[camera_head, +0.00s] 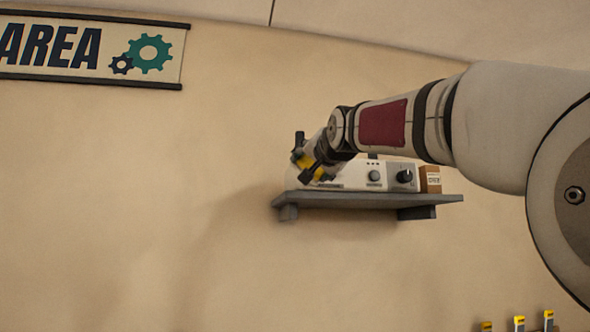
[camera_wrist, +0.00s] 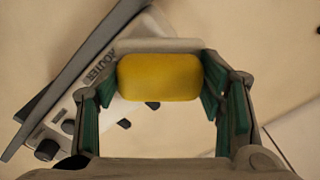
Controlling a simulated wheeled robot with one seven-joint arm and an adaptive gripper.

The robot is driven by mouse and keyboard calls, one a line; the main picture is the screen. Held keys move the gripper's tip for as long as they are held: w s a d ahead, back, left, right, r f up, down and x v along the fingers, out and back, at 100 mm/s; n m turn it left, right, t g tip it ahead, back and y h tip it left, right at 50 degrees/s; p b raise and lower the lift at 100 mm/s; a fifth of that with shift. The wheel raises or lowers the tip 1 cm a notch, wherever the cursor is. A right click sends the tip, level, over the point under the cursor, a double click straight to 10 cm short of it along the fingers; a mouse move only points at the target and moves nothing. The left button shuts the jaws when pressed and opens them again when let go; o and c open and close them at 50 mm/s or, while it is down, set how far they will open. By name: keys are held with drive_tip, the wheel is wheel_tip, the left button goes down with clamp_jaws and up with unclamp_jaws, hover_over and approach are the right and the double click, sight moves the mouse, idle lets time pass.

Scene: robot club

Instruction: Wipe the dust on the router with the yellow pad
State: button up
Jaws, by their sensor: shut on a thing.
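The yellow pad (camera_wrist: 160,77) is held between the fingers of my gripper (camera_head: 312,167), which is shut on it. The pad also shows as a yellow patch in the head view (camera_head: 317,172). The router (camera_head: 345,184) is a white box on a wall shelf. Its lettering and part of its casing (camera_wrist: 110,72) show behind and left of the pad in the wrist view. My gripper is at the router's left end in the head view and hides part of it. I cannot tell whether the pad touches the router. No dust can be made out.
The grey shelf (camera_head: 370,200) is fixed to the beige wall. A sign (camera_head: 90,48) hangs at upper left. Several yellow-topped items (camera_head: 519,324) show at lower right.

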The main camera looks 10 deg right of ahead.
drive_tip(key=shift+w, duration=0.75)
drive_tip(key=shift+d, duration=0.1)
drive_tip(key=shift+s+d+r+p, duration=0.1)
drive_tip(key=shift+s+d+p, duration=0.1)
drive_tip(key=shift+d+p, duration=1.25)
drive_tip(key=shift+w+d+p, duration=0.15)
drive_tip(key=shift+d+p, duration=0.55)
drive_tip(key=shift+d, duration=1.25)
drive_tip(key=shift+w+d+p, duration=0.1)
drive_tip(key=shift+d+p, duration=0.55)
drive_tip(key=shift+d, duration=1.25)
